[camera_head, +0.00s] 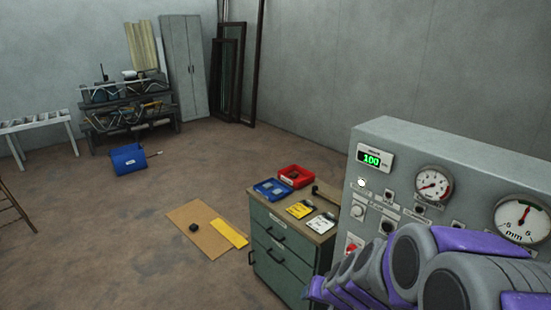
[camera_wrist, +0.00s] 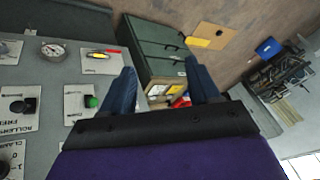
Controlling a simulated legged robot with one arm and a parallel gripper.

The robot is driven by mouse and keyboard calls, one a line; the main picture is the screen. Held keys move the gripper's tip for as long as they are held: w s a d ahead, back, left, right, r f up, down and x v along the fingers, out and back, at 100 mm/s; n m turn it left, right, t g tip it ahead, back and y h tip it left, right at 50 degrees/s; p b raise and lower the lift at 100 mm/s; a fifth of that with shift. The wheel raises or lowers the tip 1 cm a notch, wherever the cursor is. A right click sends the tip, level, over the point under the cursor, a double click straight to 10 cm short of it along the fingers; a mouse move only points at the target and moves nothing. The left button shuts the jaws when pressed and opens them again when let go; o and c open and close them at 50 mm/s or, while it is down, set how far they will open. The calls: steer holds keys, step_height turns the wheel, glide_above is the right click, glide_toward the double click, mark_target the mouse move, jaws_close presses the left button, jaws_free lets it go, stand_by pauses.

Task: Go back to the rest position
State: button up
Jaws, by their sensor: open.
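My gripper (camera_wrist: 163,92) shows in the wrist view with its two dark blue fingers spread apart and nothing between them. Behind the gap lie the green drawer cabinet and the items on its top. In the head view my purple and grey arm fills the lower right corner, in front of the grey control panel (camera_head: 400,145). The gripper itself cannot be made out there. The panel also shows on the left of the wrist view (camera_wrist: 50,75), with a gauge, a green button and black knobs, beside the left finger.
The left floor is mostly clear.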

steer(key=s+d+n+g+h+b, duration=0.2)
steer(key=s+g+b, duration=0.5)
steer(key=s, duration=2.3)
steer(key=shift+s+d+f+n+b, duration=0.3)
steer(key=shift+d+n+b, duration=0.1)
steer(key=shift+d+b, duration=0.2)
steer(key=shift+c, duration=0.4)
